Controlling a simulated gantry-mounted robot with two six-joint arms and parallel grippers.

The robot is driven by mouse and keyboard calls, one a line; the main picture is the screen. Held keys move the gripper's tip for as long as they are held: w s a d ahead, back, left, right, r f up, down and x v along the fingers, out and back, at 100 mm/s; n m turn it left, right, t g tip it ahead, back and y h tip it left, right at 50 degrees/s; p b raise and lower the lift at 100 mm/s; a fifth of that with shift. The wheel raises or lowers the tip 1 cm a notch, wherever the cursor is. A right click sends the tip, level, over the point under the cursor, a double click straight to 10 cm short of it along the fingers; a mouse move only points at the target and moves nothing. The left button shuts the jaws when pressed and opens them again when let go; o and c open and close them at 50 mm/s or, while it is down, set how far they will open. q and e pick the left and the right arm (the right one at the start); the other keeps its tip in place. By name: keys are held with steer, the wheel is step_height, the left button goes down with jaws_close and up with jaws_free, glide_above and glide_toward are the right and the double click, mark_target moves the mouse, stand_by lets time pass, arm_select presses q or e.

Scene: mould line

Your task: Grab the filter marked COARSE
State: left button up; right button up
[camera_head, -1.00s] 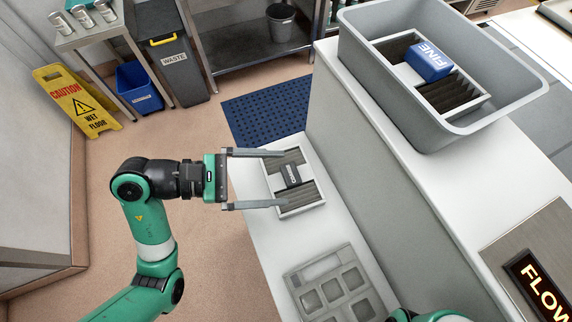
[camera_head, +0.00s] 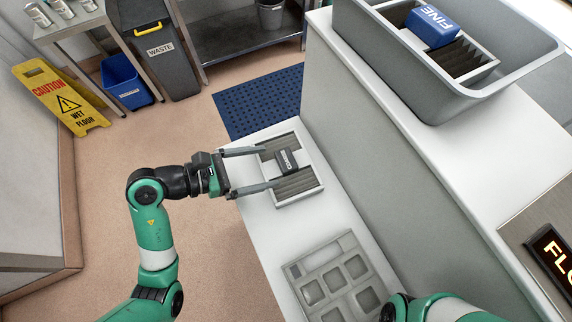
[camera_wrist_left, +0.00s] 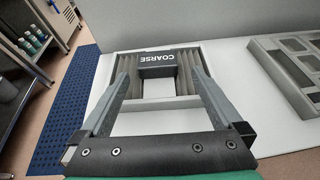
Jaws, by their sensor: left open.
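The COARSE filter (camera_head: 306,188) is a white-framed box with grey pleats and a dark label block across its middle. It lies on the low white shelf. In the left wrist view the filter (camera_wrist_left: 158,104) lies straight ahead, its label readable on the dark block (camera_wrist_left: 160,62). My left gripper (camera_head: 268,168) is open, its two fingers reaching over the filter's near side towards the block, one on each side of it. Nothing is between the fingertips that I can see as gripped. Part of my right arm shows at the bottom, but its gripper is out of view.
A grey tray with square pockets (camera_head: 321,297) lies on the same shelf, nearer. A tall grey wall rises right of the shelf to a counter with a grey bin (camera_head: 400,88) holding the FINE filter (camera_head: 432,26). A blue mat (camera_head: 257,103) lies on the floor behind.

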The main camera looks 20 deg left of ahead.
mark_target(278, 163)
arm_select(q)
steer(key=b+x, duration=0.1)
steer(key=x, duration=0.1)
steer(key=b+x, duration=0.1)
steer(key=x, duration=0.1)
steer(key=shift+w+f+b, duration=0.2)
steer(key=shift+f+b, duration=0.15)
steer(key=shift+f, duration=0.05)
steer(key=shift+w+d, duration=0.15)
steer(key=shift+w, duration=0.05)
steer(key=shift+r, duration=0.1)
steer(key=c, duration=1.4)
steer(key=shift+c, duration=0.2)
